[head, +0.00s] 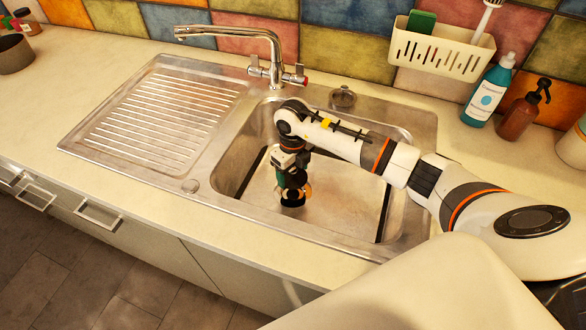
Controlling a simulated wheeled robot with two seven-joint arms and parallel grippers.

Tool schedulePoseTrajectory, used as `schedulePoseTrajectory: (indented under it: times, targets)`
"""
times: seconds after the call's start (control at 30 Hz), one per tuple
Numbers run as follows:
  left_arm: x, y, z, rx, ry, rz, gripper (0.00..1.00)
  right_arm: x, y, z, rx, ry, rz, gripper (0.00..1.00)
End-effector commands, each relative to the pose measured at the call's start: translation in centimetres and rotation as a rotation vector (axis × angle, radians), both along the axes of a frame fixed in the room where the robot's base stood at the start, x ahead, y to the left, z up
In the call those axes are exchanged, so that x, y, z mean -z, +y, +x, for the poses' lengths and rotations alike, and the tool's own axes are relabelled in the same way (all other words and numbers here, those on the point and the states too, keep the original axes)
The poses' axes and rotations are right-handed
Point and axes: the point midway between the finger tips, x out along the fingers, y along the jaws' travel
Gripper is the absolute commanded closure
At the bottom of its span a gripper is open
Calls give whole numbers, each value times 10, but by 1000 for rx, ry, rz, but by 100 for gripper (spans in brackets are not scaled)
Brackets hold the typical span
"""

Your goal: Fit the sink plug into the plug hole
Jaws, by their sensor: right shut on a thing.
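The sink basin (245,178) is a steel bowl in the worktop. My right gripper (293,190) reaches down into the basin, pointing downward, close to its floor. It is shut on the sink plug (292,202), of which a small dark round part shows at the fingertips. The plug hole cannot be made out apart from this dark patch; the gripper and plug are over that part of the floor. I cannot tell whether the plug touches the floor or the hole. My left gripper is out of view.
The tap (240,35) arches behind the basin, left of my arm. A ribbed drainer (165,110) lies left. A round metal fitting (343,98) sits on the back ledge. A blue bottle (489,92), a brown pump bottle (521,115) and a wall caddy (440,52) are at the right.

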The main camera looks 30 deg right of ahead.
Motion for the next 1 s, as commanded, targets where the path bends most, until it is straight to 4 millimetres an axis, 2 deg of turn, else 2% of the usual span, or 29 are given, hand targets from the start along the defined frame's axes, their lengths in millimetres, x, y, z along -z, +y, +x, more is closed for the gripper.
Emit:
schedulePoseTrajectory:
  times: [0.1,0.4,1.0]
  targets:
    - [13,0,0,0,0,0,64,15,0,0,0,0,0,49]
    - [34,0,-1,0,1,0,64,41,0,0,1,0,0,49]
    - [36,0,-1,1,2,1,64,44,0,0,0,-1,0,49]
